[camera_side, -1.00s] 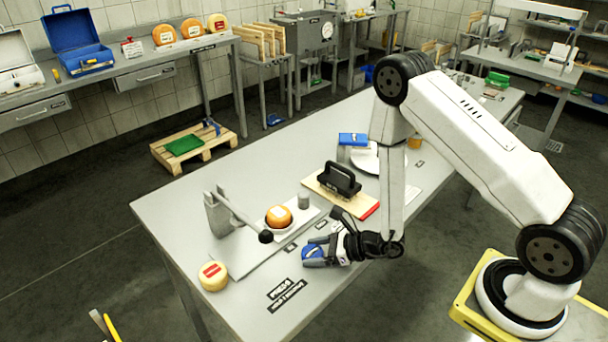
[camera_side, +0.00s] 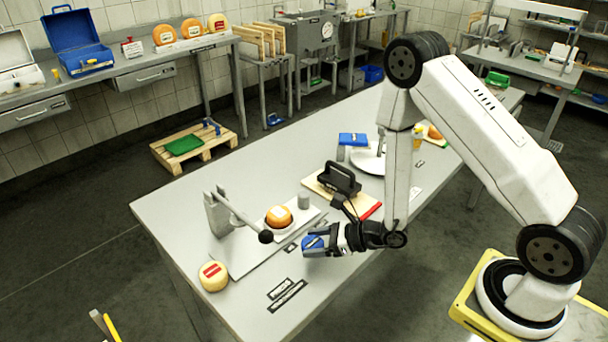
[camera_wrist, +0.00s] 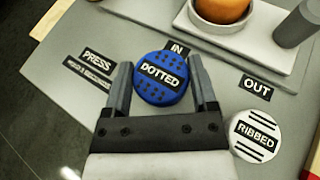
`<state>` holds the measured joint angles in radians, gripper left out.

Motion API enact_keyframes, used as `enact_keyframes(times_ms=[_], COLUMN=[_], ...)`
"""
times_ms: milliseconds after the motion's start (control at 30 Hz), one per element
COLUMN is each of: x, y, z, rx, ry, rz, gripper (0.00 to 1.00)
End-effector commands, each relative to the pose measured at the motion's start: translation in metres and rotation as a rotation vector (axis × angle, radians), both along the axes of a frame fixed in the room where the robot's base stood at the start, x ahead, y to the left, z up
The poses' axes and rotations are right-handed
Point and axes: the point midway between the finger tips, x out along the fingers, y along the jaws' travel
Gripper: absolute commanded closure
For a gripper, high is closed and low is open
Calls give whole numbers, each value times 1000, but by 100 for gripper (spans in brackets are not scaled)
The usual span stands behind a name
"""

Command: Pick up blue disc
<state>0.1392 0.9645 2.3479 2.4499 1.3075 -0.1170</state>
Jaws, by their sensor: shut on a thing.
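The blue disc (camera_wrist: 160,80), marked DOTTED, lies between the two fingers of my gripper (camera_wrist: 163,72) in the wrist view. The fingers touch it on its left and right sides. In the side view my gripper (camera_side: 320,243) is shut on the blue disc (camera_side: 313,245) and seems to hold it a little above the grey table. Part of the disc is hidden by the fingers in the side view.
A white disc marked RIBBED (camera_wrist: 257,136) lies to the right in the wrist view. An orange cheese (camera_side: 279,217) sits in a dish by a lever press (camera_side: 218,212). A pale cheese (camera_side: 213,276) stands near the table's left edge. A black-handled tool (camera_side: 340,180) stands behind.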

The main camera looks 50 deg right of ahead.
Motion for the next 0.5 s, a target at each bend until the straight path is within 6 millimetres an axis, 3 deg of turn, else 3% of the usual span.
enact_keyframes(times_ms=[500], x=[0], y=[0], z=[55], rx=[0], ry=[-3], rz=[1], gripper=[83])
